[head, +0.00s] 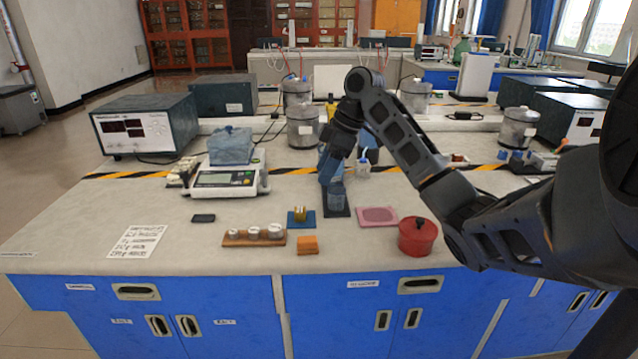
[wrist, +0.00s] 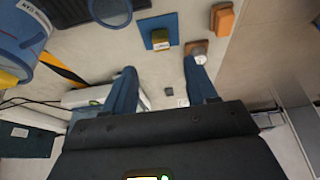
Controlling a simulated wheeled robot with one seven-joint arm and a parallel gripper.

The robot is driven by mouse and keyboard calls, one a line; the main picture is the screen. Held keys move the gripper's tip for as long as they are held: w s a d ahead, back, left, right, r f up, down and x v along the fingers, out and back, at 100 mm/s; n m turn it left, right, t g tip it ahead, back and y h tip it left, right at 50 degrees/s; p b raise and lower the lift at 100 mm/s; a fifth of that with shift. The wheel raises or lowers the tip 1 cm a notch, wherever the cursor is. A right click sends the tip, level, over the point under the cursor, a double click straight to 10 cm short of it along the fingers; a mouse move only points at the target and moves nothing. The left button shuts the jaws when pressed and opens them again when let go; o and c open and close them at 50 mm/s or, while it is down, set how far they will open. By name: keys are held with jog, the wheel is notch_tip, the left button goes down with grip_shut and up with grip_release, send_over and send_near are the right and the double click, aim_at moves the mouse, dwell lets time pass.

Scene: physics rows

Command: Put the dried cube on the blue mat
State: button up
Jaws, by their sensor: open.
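The blue mat (head: 292,222) lies on the bench in the head view, left of the dark mat. A small yellow cube (head: 299,213) sits on it, the only cube I see on a mat. In the wrist view the cube (wrist: 160,43) rests on the lower part of the blue mat (wrist: 170,20). My gripper (wrist: 160,85) has its two blue fingers spread apart with nothing between them. In the head view my gripper (head: 329,170) is above the bench, behind and right of the mat, apart from the cube. I cannot tell whether the cube is dry.
An orange block (head: 308,245) and a wooden block with several weights (head: 254,237) are near the front. A dark mat (head: 337,212) bearing a glass vessel, a pink mat (head: 378,217) and a red pot (head: 418,237) stand right. A balance (head: 225,181) stands left.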

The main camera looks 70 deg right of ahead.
jog(key=shift+s+r, duration=0.15)
jog(key=shift+r, duration=0.25)
